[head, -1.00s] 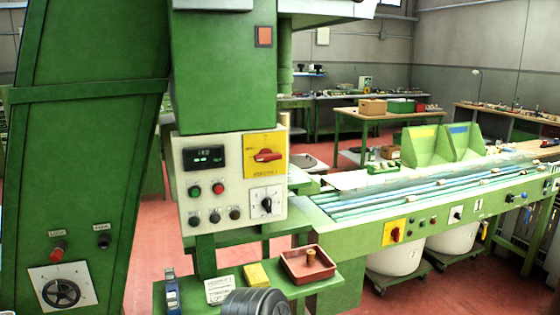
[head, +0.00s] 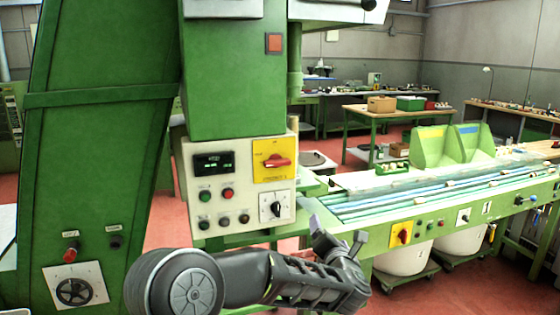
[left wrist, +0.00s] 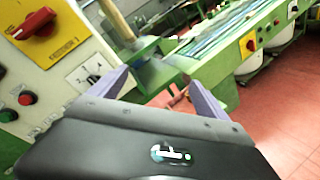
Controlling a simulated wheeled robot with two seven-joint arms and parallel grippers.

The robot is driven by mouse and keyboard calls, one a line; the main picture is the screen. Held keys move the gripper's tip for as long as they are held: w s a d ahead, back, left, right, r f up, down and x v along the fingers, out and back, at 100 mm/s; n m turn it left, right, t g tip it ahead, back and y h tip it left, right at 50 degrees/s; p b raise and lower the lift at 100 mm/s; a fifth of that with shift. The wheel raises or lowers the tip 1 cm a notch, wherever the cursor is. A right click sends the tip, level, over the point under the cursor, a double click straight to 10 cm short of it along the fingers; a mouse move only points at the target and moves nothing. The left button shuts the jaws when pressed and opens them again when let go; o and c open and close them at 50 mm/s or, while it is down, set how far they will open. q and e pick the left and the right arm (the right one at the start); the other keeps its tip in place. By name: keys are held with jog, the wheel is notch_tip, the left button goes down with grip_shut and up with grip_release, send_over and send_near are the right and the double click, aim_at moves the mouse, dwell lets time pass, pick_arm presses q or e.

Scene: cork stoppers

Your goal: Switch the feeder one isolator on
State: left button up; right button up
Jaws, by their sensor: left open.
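A yellow isolator plate with a red rotary handle (head: 277,161) sits at the upper right of the cream control panel (head: 212,147). My left gripper (head: 338,236) is open and empty, below and right of the panel, apart from both. Its fingers (left wrist: 157,80) frame free space. My right gripper is out of view.
The panel also carries a display (head: 213,164), several push buttons and a black selector (head: 275,208) below the isolator. A green machine column (head: 95,150) stands left. The conveyor bench (head: 440,212) runs to the right. White bins (head: 402,258) stand under it.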

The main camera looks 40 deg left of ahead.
aim_at(279, 164)
pick_arm(q)
jog(key=s+a+r+n+g+y, duration=0.1)
jog(key=s+a+r+n+y, duration=0.1)
jog(key=r+n, duration=0.4)
jog(key=s+a+r+n+g+y, duration=0.2)
jog(key=s+a+r+n+y, duration=0.1)
jog(key=r, duration=0.7)
jog(key=s+a+n, duration=0.1)
jog(key=a+n, duration=0.1)
jog(key=n, duration=0.1)
jog(key=shift+s+a+r+n, duration=0.3)
jog(key=shift+s+n, duration=0.05)
jog(key=shift+n, duration=0.05)
jog(key=shift+p, duration=0.3)
jog(key=p+x, duration=0.3)
jog(key=x, duration=0.4)
jog(key=shift+w+a+f, duration=0.1)
jog(key=shift+w+a, duration=0.2)
jog(key=shift+a, duration=0.1)
jog(key=c, duration=1.4)
